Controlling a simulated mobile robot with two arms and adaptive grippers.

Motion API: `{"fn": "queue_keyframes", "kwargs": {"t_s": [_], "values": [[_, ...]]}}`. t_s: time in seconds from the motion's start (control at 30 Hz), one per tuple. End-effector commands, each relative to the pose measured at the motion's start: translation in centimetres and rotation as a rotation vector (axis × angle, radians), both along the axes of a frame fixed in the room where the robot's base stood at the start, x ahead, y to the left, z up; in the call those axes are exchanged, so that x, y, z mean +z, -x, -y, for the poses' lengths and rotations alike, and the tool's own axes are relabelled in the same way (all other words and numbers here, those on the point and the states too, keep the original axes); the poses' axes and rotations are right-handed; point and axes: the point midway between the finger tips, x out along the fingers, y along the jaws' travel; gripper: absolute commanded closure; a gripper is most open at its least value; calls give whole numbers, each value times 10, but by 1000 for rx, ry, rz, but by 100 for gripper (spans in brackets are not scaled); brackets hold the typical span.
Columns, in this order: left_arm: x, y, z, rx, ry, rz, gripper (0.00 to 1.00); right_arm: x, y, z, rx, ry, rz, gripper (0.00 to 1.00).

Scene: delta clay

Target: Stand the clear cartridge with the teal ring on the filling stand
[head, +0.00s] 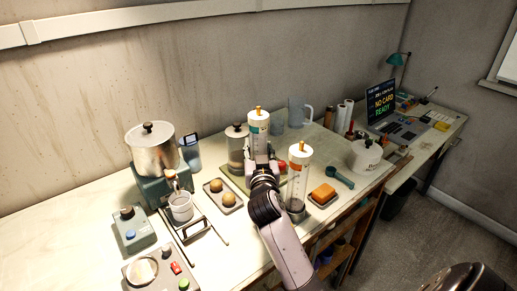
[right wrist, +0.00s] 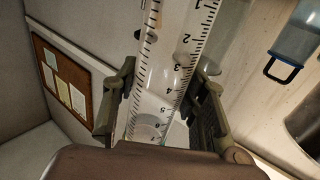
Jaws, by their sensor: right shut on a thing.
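The clear cartridge with the teal ring (head: 258,123) is upright, with an orange tip on top. My right gripper (head: 261,160) is shut around its lower part, and the arm hides its bottom end. In the right wrist view, the clear, graduated cartridge (right wrist: 172,70) lies between the two fingers of my right gripper (right wrist: 163,105). A second clear cartridge (head: 298,178), with an orange-red mark, stands upright to the right of my arm. I cannot tell for certain which item is the filling stand. My left gripper is not in view.
A metal pot (head: 151,150) on a teal base and a white cup (head: 181,208) are on the left. A tray with two round brown items (head: 219,197) is left of my arm.

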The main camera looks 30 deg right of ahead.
Motion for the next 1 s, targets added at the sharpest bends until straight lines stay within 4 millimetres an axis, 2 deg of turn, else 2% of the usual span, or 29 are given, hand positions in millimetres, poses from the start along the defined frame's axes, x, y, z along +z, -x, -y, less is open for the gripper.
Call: {"fn": "queue_keyframes", "kwargs": {"t_s": [0.5,0.97,1.0], "values": [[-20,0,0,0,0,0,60,-22,0,0,0,1,0,92],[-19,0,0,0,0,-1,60,-22,0,0,0,1,0,92],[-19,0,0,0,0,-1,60,-22,0,0,0,1,0,60]]}}
